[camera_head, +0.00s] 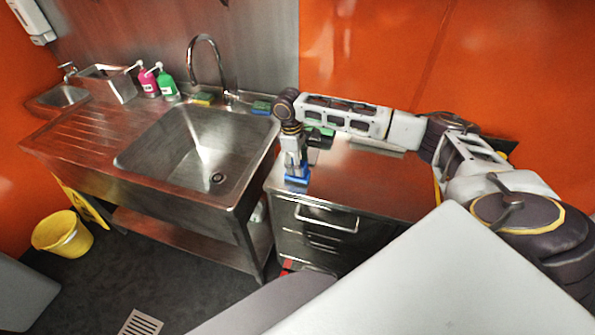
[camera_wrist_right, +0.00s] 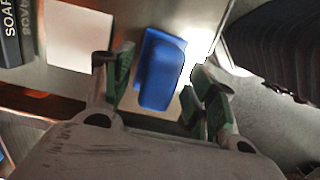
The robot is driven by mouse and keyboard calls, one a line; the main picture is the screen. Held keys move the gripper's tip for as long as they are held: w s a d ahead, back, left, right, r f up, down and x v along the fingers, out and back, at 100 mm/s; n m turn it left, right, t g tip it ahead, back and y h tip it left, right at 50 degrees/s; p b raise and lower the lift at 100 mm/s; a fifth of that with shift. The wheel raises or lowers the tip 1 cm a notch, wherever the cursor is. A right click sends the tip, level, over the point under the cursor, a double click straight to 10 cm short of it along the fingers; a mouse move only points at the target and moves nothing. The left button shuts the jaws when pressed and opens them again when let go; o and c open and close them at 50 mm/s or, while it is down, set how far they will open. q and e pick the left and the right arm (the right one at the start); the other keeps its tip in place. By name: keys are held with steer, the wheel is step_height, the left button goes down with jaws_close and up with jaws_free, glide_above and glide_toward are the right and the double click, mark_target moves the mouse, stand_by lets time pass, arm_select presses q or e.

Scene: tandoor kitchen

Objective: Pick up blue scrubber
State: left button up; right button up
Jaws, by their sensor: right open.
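The blue scrubber (camera_wrist_right: 160,68) lies on the steel counter, between my right gripper's two green-padded fingers in the wrist view. In the head view, a blue patch of it (camera_head: 297,180) shows at the counter's front left corner, just below the right gripper (camera_head: 295,170). The right gripper is open, pointing down, with visible gaps between the fingers and the scrubber. Whether it touches the scrubber from above cannot be told. My left gripper is not in view.
A steel sink (camera_head: 205,150) stands left of the counter (camera_head: 375,185). A white square (camera_wrist_right: 77,37) and a dark box marked SOAP (camera_wrist_right: 14,35) lie near the scrubber.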

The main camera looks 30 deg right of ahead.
steer(key=shift+f, duration=0.4)
steer(key=c, duration=1.1)
